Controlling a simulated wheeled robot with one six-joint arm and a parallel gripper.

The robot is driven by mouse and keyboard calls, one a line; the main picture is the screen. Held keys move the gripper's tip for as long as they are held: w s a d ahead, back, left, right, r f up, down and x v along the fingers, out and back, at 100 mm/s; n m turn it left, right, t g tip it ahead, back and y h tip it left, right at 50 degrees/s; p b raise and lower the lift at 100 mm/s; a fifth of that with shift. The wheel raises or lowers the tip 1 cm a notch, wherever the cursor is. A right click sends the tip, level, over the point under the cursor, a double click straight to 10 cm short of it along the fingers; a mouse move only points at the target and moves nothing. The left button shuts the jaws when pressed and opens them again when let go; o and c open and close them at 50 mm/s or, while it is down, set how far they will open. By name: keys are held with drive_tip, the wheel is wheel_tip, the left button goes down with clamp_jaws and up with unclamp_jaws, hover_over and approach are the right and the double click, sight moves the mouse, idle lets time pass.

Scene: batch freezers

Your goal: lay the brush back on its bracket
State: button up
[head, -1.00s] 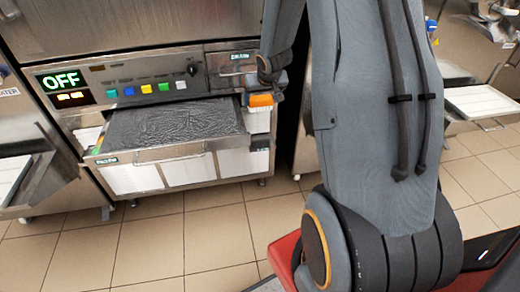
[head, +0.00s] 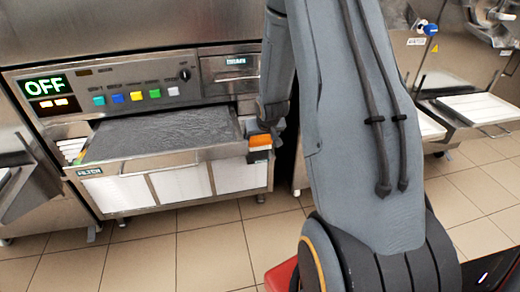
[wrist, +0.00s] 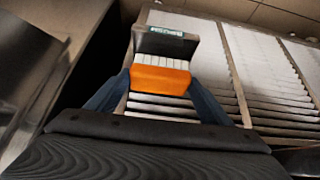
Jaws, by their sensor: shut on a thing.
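My gripper (wrist: 160,80) is shut on an orange block, which I take for the brush (wrist: 160,79), with a blue finger on each side of it. In the head view the orange brush (head: 260,141) shows at the right end of the pulled-out filter drawer (head: 120,166), below my wrist. Beyond the brush in the wrist view is a dark piece with a small green label (wrist: 167,31), perhaps the bracket, and a pale ribbed strip between. I cannot tell whether the brush touches it. My arm hides part of this spot in the head view.
The drawer holds a dark, wrinkled surface (head: 165,130) and has white panels on its front. Above it is a control panel with an OFF display (head: 45,86) and coloured buttons. Tiled floor (head: 190,245) lies open in front. Other steel machines stand at both sides.

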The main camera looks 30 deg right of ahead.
sight(261, 145)
drive_tip(key=shift+f+b, duration=0.35)
drive_tip(key=shift+f, duration=1.55)
drive_tip(key=o, duration=1.2)
drive_tip(key=shift+f, duration=0.15)
drive_tip(key=shift+s+r, duration=0.1)
drive_tip(key=shift+r, duration=0.2)
drive_tip(key=p+v, duration=0.2)
drive_tip(key=v, duration=0.9)
drive_tip(key=shift+r, duration=0.3)
drive_tip(key=shift+s, duration=0.2)
